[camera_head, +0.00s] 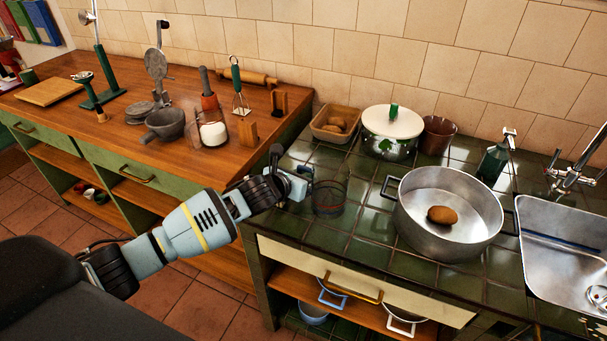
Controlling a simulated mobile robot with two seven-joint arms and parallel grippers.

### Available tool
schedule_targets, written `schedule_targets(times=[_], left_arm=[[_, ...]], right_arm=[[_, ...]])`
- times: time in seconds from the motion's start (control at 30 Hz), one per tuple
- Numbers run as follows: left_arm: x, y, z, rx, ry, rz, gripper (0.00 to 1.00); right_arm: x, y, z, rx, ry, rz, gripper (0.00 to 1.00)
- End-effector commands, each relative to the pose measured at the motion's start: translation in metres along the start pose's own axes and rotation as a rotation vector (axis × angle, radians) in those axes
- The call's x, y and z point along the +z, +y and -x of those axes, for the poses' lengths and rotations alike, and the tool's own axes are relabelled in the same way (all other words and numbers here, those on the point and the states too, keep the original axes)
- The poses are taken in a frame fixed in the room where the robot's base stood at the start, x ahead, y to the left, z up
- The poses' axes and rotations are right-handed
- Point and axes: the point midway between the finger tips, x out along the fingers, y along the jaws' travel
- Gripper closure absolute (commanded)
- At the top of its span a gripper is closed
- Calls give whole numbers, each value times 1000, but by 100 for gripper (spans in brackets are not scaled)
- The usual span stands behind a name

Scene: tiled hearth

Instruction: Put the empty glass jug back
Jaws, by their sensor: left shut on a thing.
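The glass jug (330,198) is clear and looks empty. It stands upright on or just above the green tiled counter (368,232), left of the big steel pot; I cannot tell whether its base touches the tiles. My left gripper (302,183) reaches in from the left and is shut on the jug at its left side, where a handle would be. The fingers hide the exact grip. My right gripper is not in view.
The open steel pot (415,228) holds a brown potato (442,215). A sink (560,245) lies right. The wooden worktop (180,160) at left holds several utensils.

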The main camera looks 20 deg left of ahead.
Motion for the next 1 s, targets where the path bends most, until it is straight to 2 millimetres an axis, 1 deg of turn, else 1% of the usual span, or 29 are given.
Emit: schedule_targets(times=[0.03,0.17,0.33,0.37,0.5,0.77,0.87,1.0], left_arm=[[3,0,0,-1,-5,1,100],[3,0,0,0,-5,1,100],[0,0,-1,0,-4,0,100],[-1,0,-1,1,-1,-1,84],[-1,0,-1,1,-1,-1,66],[-1,0,-1,1,-1,0,66],[3,0,1,0,-2,0,66],[3,1,15,1,-2,-3,66]], right_arm=[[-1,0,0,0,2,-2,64],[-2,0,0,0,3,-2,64],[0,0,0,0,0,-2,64],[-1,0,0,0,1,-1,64],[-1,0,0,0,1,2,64],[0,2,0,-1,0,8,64],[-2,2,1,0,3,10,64],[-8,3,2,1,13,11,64]])
